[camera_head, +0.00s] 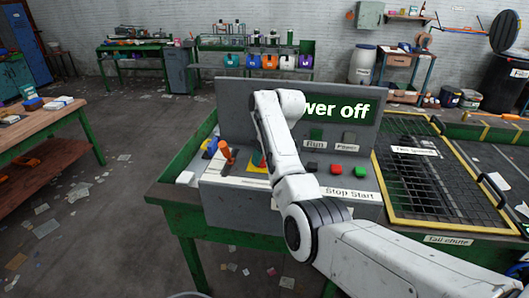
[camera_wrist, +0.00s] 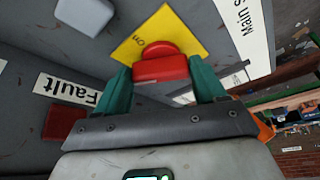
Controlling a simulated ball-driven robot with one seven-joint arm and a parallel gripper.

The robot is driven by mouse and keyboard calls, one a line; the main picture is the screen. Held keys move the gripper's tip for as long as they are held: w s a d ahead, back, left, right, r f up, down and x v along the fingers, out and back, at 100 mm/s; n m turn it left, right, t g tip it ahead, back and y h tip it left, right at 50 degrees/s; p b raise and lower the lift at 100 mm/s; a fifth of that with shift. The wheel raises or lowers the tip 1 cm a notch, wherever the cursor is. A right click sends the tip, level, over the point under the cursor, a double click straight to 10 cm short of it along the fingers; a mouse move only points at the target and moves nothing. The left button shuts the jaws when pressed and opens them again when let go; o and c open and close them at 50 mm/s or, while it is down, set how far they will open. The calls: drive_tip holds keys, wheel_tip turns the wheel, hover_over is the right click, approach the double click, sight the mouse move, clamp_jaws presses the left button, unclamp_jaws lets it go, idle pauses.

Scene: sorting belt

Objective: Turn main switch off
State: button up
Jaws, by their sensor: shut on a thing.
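The main switch is a red knob with a bar-shaped grip (camera_wrist: 160,66) on a yellow plate (camera_wrist: 187,28). In the wrist view, lettering that looks like "ON" shows on the plate, and a partly cut-off label reads "Main s". My gripper (camera_wrist: 161,84) has its green fingers on both sides of the red grip and is shut on it. In the head view the yellow plate (camera_head: 257,168) shows beside my white arm, which hides most of the switch and gripper. The green display (camera_head: 345,108) reads "wer off", its left part hidden by my arm.
The grey control box has red (camera_head: 336,169) and green (camera_head: 359,172) buttons labelled Stop and Start. An orange-handled lever (camera_head: 227,153) rises at its left. A yellow-framed mesh (camera_head: 425,185) lies right of the box. The floor on the left is open, with scattered paper.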

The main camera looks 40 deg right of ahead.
drive_tip(key=n, duration=0.1)
drive_tip(key=n+y+b, duration=0.1)
drive_tip(key=n, duration=0.2)
drive_tip(key=shift+w+d+y, duration=0.15)
drive_tip(key=shift+d+y, duration=0.1)
drive_tip(key=shift+y, duration=0.05)
drive_tip(key=shift+n+g+y+b, duration=0.35)
drive_tip(key=shift+n+b, duration=0.4)
drive_tip(key=shift+n, duration=0.35)
drive_tip(key=shift+w, duration=0.1)
drive_tip(key=o, duration=1)
drive_tip(key=shift+o, duration=0.2)
drive_tip(key=shift+r, duration=0.1)
drive_tip(key=b+v, duration=0.2)
drive_tip(key=v, duration=0.8)
drive_tip(key=shift+d+r+b, duration=0.15)
drive_tip(key=shift+r+b, duration=0.15)
drive_tip(key=shift+r, duration=0.05)
